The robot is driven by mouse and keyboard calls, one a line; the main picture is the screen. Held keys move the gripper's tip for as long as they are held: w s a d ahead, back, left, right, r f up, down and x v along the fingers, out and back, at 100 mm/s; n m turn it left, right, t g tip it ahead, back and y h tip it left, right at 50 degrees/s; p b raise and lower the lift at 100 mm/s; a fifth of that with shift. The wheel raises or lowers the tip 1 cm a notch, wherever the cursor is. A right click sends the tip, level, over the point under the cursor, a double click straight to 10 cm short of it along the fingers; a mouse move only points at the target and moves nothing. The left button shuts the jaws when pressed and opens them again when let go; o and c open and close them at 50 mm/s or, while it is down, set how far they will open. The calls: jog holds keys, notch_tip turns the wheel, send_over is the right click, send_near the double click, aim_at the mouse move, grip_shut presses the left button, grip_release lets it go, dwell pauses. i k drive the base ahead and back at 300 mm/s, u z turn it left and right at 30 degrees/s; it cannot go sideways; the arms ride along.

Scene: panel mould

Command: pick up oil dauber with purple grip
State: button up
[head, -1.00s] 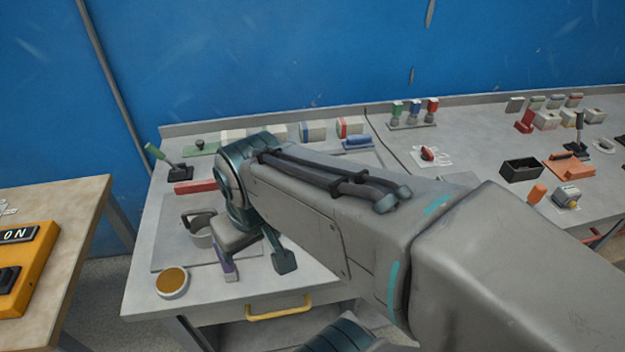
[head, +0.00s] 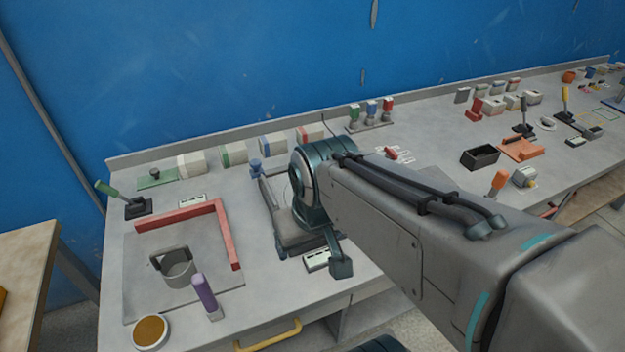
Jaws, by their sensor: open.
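The oil dauber with the purple grip (head: 204,292) stands at the front of the left bench in the head view, its purple handle leaning up and left. Its lower end sits by a small pale base on the bench. My gripper (head: 316,257) is to the right of the dauber and apart from it. The gripper is open, its fingers pointing down, and I see nothing held between them. My wrist and arm hide part of the bench behind it.
A grey handled pot (head: 178,270) and a dish of amber liquid (head: 150,331) stand left of the dauber. A red L-shaped bar (head: 222,225) lies behind it. A yellow drawer handle (head: 268,336) juts from the front edge.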

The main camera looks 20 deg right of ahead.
aim_at(214, 311)
jog(key=z, duration=3)
jog(key=k, duration=1.5)
jog(key=u, duration=1.8)
